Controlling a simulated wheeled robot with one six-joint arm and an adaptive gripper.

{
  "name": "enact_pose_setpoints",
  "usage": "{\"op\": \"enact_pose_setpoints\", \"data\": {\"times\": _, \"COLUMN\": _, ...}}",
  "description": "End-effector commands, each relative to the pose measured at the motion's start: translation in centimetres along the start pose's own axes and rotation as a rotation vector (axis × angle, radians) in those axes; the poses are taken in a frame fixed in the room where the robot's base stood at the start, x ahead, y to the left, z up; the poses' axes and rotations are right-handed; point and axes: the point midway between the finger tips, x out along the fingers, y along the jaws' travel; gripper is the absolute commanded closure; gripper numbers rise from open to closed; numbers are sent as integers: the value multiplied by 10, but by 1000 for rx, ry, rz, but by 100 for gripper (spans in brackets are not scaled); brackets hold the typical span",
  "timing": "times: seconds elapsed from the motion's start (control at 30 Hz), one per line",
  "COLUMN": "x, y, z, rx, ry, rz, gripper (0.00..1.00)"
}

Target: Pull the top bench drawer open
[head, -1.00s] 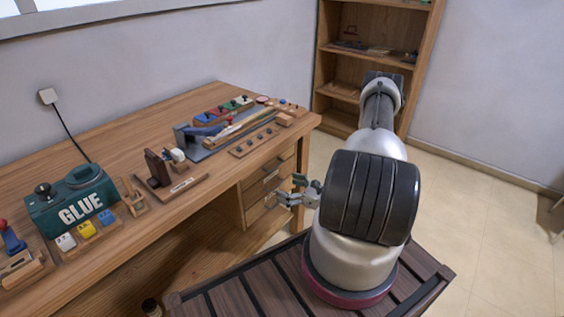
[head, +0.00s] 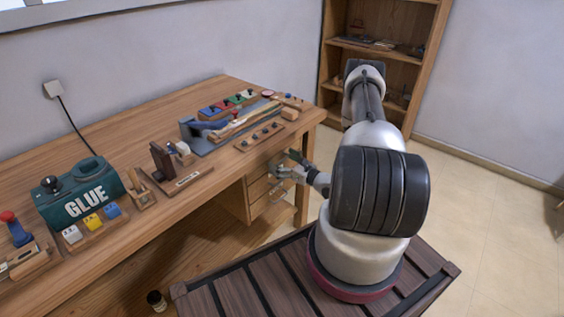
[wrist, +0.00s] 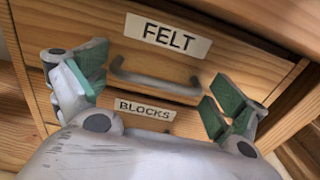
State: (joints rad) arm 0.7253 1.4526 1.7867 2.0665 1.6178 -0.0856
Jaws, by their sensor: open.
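The wooden workbench (head: 110,265) has a stack of drawers under its right end. In the wrist view the top visible drawer (wrist: 255,65) carries a label reading FELT and a dark bar handle (wrist: 155,82). A lower drawer carries a BLOCKS label (wrist: 145,109). Both drawers look closed. My gripper (wrist: 150,92) is open with green-padded fingers, one on each side of the handle. No finger visibly grips the handle. In the head view my gripper (head: 284,168) is in front of the drawer stack (head: 262,203) and hides part of it.
A bookshelf (head: 328,75) stands at the back. The floor (head: 490,215) to the right is clear.

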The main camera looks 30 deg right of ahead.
Motion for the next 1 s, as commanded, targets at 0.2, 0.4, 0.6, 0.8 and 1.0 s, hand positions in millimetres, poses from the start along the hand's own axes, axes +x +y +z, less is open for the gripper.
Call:
{"op": "enact_pose_setpoints", "data": {"times": 0.2, "x": 0, "y": 0, "z": 0, "rx": 0, "ry": 0, "rz": 0, "gripper": 29}}
{"op": "enact_pose_setpoints", "data": {"times": 0.4, "x": 0, "y": 0, "z": 0, "rx": -1, "ry": 1, "rz": 0, "gripper": 66}}
{"op": "enact_pose_setpoints", "data": {"times": 0.6, "x": -4, "y": -1, "z": 0, "rx": 0, "ry": 2, "rz": -2, "gripper": 66}}
{"op": "enact_pose_setpoints", "data": {"times": 0.8, "x": -30, "y": -1, "z": -1, "rx": 1, "ry": 3, "rz": -4, "gripper": 67}}
{"op": "enact_pose_setpoints", "data": {"times": 1.0, "x": -75, "y": -2, "z": -1, "rx": 1, "ry": 4, "rz": -7, "gripper": 68}}
